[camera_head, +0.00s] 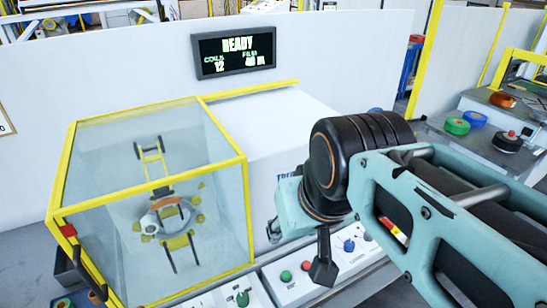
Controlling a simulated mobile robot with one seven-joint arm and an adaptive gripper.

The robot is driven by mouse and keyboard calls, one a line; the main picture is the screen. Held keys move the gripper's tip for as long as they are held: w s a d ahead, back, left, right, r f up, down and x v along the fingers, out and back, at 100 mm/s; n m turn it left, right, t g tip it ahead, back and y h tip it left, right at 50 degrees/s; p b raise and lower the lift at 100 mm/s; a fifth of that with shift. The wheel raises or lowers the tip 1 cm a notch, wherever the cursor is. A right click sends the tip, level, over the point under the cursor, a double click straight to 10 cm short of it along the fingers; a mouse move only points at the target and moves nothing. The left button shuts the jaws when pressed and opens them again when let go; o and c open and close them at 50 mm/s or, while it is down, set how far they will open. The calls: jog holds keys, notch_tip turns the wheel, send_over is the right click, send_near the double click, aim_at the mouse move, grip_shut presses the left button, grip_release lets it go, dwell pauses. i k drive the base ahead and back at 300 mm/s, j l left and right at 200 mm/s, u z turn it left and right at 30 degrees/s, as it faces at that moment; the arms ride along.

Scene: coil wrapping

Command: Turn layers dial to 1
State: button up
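A control panel (330,275) runs along the front of the white machine. It carries a blue knob (349,245), a red button (306,265), a green button (286,276) and a green knob (242,298). The labels are too small to read, so I cannot tell which knob is the layers dial. My gripper (322,270) shows as a dark part pointing down in front of the panel, near the red button and the blue knob in the picture. Its fingers are not clearly separable. My arm hides the panel's right part.
A clear guard with a yellow frame (245,205) encloses the wrapping mechanism (168,215) at left. A wall display (234,52) reads READY. Several coloured coils, including a green one (456,126), lie on a bench at right. Open air lies above the panel.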

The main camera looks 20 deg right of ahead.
aim_at(350, 245)
jog(key=z, duration=0.95)
jog(key=l+u, duration=0.4)
jog(key=l, duration=0.15)
